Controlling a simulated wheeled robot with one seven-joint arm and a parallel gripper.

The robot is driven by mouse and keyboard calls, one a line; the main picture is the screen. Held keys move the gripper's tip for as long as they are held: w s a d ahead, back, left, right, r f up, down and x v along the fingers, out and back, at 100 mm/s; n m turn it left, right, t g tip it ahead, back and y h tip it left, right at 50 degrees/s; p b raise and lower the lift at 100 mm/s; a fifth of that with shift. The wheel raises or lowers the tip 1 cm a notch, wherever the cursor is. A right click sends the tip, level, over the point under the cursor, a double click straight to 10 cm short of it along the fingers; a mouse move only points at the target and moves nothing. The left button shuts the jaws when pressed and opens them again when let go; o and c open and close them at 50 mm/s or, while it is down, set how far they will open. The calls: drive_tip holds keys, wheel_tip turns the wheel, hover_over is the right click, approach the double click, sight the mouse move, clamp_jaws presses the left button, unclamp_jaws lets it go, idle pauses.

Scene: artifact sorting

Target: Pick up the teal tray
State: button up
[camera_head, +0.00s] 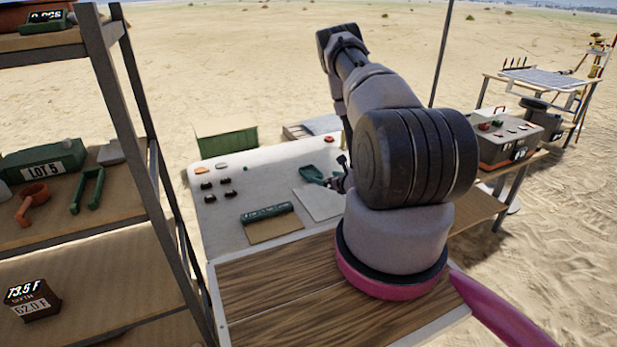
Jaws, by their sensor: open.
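A long dark teal piece (267,212), narrow and tray-like, lies at the back edge of a brown mat on the white-topped table. A smaller teal scoop-shaped piece (313,174) lies farther back, by a pale sheet. I cannot tell for sure which of the two is the teal tray. My gripper (339,172) is open, low over the table, just right of the scoop-shaped piece and beyond the long one. My arm hides part of the gripper, and I cannot tell whether it touches anything.
Several small dark pieces (207,185) stand at the table's left. The brown mat (274,229) and pale sheet (318,203) lie in front. A tall metal shelf (130,105) blocks the left. A grey case (505,137) stands on a side table at right.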

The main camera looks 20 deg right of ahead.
sight(315, 174)
drive_tip(key=x, duration=0.9)
drive_tip(key=shift+w, duration=0.25)
drive_tip(key=shift+c, duration=0.3)
drive_tip(key=c, duration=1.1)
